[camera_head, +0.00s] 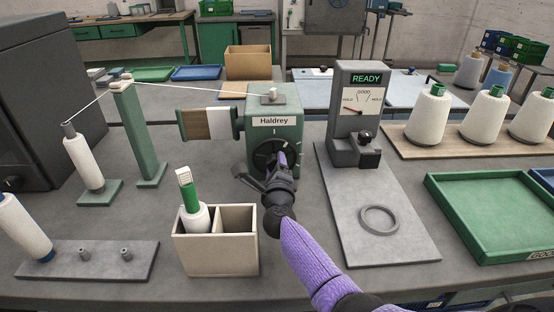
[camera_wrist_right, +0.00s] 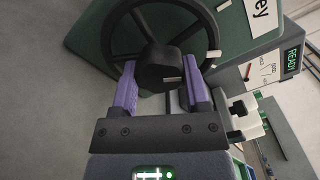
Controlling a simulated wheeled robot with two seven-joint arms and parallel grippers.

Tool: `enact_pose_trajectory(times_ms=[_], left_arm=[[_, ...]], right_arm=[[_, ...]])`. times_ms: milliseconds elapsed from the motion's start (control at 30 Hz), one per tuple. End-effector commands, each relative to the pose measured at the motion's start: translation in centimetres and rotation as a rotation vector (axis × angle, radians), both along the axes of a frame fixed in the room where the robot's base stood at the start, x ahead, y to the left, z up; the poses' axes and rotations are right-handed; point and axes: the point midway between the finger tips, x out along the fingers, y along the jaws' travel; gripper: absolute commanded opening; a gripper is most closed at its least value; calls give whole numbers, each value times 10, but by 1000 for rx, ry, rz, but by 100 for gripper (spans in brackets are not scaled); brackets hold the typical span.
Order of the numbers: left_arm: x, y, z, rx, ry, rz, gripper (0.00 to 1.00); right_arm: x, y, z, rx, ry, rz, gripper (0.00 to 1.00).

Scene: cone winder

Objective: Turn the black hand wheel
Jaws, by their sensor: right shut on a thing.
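The black hand wheel (camera_head: 262,154) is on the front of the green Haldrey machine (camera_head: 287,125); it is partly hidden by my right gripper in the head view. In the right wrist view the wheel (camera_wrist_right: 116,38) shows its spokes, a round black hub (camera_wrist_right: 160,66) and pale marks on hub and rim. My right gripper (camera_head: 280,160) is at the wheel. In the wrist view its purple fingers (camera_wrist_right: 161,83) stand on either side of the hub, shut on it. My left gripper is not in view.
A green tray (camera_head: 458,222) and yarn cones (camera_head: 428,115) are farther right.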

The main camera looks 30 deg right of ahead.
Motion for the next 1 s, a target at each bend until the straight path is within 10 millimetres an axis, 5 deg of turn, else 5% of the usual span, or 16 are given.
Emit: enact_pose_trajectory(times_ms=[500, 1000], left_arm=[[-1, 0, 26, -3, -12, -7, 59], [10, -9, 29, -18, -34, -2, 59]], right_arm=[[0, 1, 1, -343, 213, 4, 0], [0, 1, -1, -460, 284, 4, 0]])
